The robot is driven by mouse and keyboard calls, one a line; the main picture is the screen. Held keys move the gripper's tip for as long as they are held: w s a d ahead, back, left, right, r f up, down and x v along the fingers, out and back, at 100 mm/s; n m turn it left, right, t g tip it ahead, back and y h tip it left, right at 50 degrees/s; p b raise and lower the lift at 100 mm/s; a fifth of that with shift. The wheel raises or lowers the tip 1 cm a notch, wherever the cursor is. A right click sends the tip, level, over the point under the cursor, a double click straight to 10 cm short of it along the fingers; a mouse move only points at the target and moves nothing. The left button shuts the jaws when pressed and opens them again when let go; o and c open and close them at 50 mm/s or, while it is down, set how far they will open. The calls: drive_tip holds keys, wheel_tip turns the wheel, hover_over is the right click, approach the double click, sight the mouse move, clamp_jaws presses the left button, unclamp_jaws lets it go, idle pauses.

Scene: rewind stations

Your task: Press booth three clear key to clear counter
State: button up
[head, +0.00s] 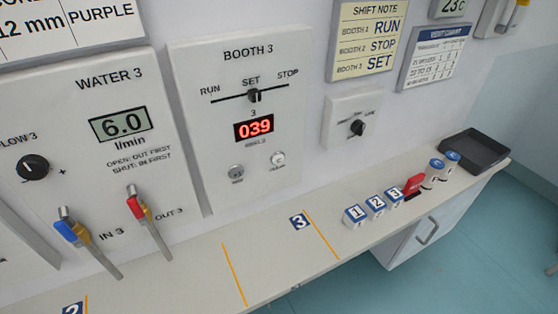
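The Booth 3 panel (290,118) is on the wall at the middle of the head view. Its red counter display (253,128) reads 039. Two round keys sit below it: a grey left key (236,172) and a paler right key (278,159). Their small labels are blurred; the right one may read clear, but I cannot tell for sure. The selector knob (254,95) stands at SET, between RUN and STOP. My gripper is not in view.
The white counter (190,265) runs below the panel, bare between yellow lines. Numbered blocks (375,205), a red item (413,185) and a black tray (474,152) stand at right.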

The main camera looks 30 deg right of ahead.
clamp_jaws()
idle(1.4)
